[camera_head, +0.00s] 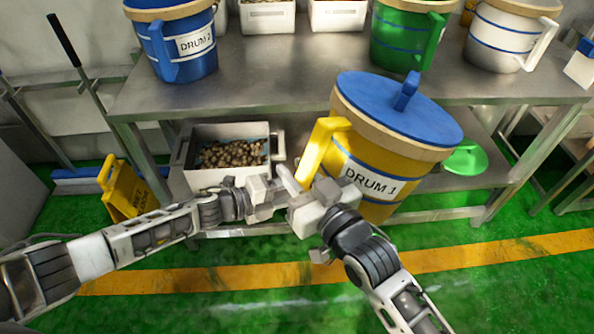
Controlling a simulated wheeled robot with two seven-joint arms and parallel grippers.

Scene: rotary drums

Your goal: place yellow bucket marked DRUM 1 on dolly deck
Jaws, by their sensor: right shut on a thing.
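The yellow bucket marked DRUM 1 (378,160) has a blue lid with a wooden-coloured rim and a yellow side handle (322,146). It is tilted in the picture and appears to be held in front of the steel table. My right gripper (314,190) is shut on the bucket at its handle's lower end; its fingertips are partly hidden. My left gripper (284,183) is just left of the right one, close to the handle. Its jaws overlap the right gripper, so I cannot tell whether they are open. No dolly deck is in view.
The steel table (285,72) carries a blue drum marked DRUM 2 (182,45), a green drum (405,38) and a white drum (500,40). A bin of brown pieces (215,178) stands on its lower shelf. A yellow floor sign (127,188) stands left. Green floor lies in front.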

